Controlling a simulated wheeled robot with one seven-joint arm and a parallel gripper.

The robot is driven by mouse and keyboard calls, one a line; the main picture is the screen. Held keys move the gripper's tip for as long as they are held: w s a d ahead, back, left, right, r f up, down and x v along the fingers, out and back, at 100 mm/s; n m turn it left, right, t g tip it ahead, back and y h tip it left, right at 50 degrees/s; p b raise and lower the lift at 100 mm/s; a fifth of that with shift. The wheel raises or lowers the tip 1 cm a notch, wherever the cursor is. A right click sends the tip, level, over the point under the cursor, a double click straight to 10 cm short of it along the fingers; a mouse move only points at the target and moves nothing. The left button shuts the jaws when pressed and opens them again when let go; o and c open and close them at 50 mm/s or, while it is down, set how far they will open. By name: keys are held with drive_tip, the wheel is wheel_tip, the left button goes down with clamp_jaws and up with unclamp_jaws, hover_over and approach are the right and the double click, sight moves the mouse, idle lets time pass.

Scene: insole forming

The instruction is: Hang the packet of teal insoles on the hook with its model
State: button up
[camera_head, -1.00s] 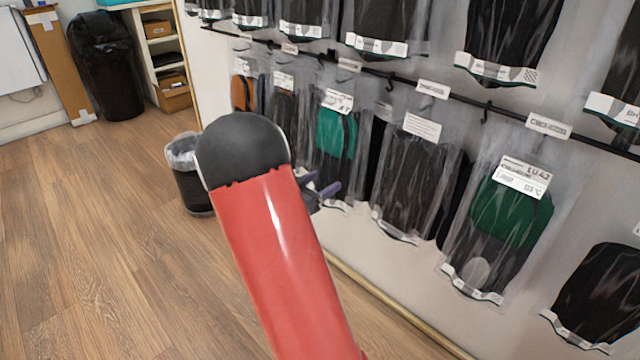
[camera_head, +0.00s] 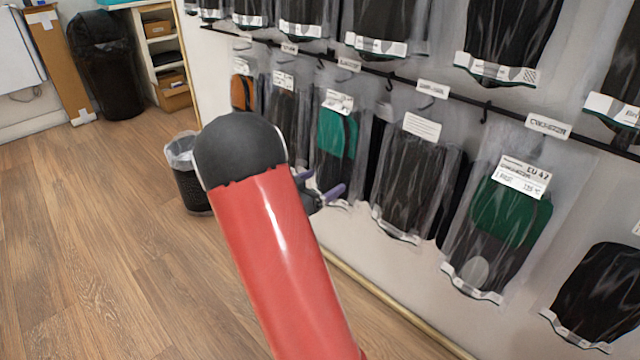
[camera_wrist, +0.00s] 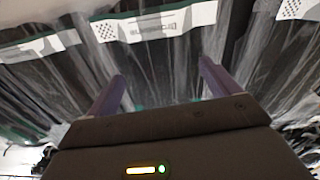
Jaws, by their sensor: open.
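Another packet with a darker green insole (camera_head: 510,212) hangs further right and nearer, with a large white label. My gripper (camera_head: 324,188) shows only partly behind my arm, its purple fingers beside the lower part of the bright teal packet. In the wrist view my gripper (camera_wrist: 160,74) is open, with clear wrapping and white label strips beyond the fingers. I see nothing held. Whether the fingers touch a packet cannot be told.
A black rail (camera_head: 395,78) with hooks and small tags crosses the wall. Packets of black insoles (camera_head: 410,185) hang beside the teal one, and an upper row hangs above. A waste bin (camera_head: 190,180) stands left of my arm. The wooden floor at left is clear.

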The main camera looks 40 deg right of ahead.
drive_tip(key=a+p, duration=0.1)
drive_tip(key=a, duration=0.7)
drive_tip(key=w+a+r+n+t+y+p, duration=0.3)
drive_tip(key=w+a+r+t+y, duration=0.25)
drive_tip(key=r+t, duration=0.25)
drive_tip(key=a+r+n+t+y+p, duration=0.3)
drive_tip(key=a+r+n+y, duration=0.3)
drive_tip(key=a+r+y, duration=0.45)
drive_tip(key=s+a+r+n+g+y+p, duration=0.1)
drive_tip(key=s+a+n+g+y+p, duration=0.1)
drive_tip(key=s+a+n, duration=0.3)
drive_tip(key=s+a+r+g+y+p, duration=0.15)
drive_tip(key=s+a, duration=0.25)
drive_tip(key=s, duration=0.4)
drive_tip(key=s+d+n+g+h+p, duration=0.1)
drive_tip(key=s+d+n+g+h, duration=0.1)
drive_tip(key=s, duration=1.1)
drive_tip(key=shift+f+g, duration=0.3)
drive_tip(key=shift+g, duration=0.45)
